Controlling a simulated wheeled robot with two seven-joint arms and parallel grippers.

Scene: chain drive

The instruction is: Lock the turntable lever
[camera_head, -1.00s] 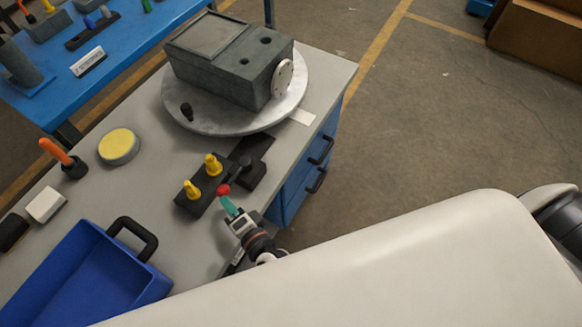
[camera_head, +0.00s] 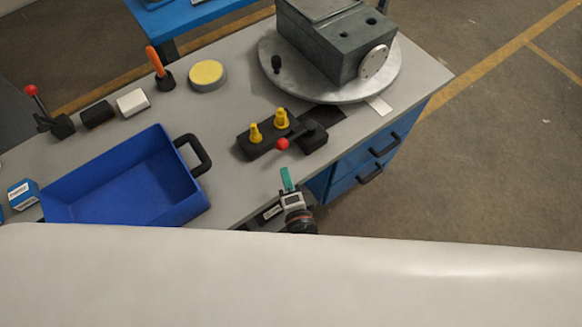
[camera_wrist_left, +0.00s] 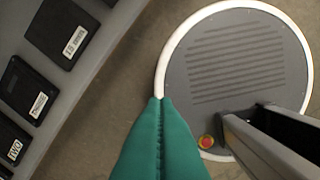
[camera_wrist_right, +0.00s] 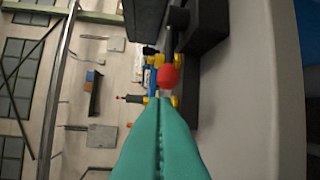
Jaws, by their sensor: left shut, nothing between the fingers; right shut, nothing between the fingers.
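The turntable lever (camera_head: 297,138) has a red ball knob (camera_head: 282,144) and pivots on a black block (camera_head: 314,140) in front of the round grey turntable (camera_head: 270,85). It points left and slightly toward me, roughly parallel to the yellow-peg row. My right gripper (camera_head: 285,170) has teal fingers, shut and empty, just on the near side of the knob with a small gap in the head view. In the right wrist view the red knob (camera_wrist_right: 168,77) shows beyond the fingertips (camera_wrist_right: 160,100). My left gripper (camera_wrist_left: 160,100) is shut and empty above the floor, outside the head view.
A grey housing (camera_head: 330,45) stands on the turntable. A black holder (camera_head: 258,147) with yellow pegs sits left of the lever. A blue tray (camera_head: 130,185) with a black handle lies at left. Another red-knobbed lever (camera_head: 33,92) stands far left.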

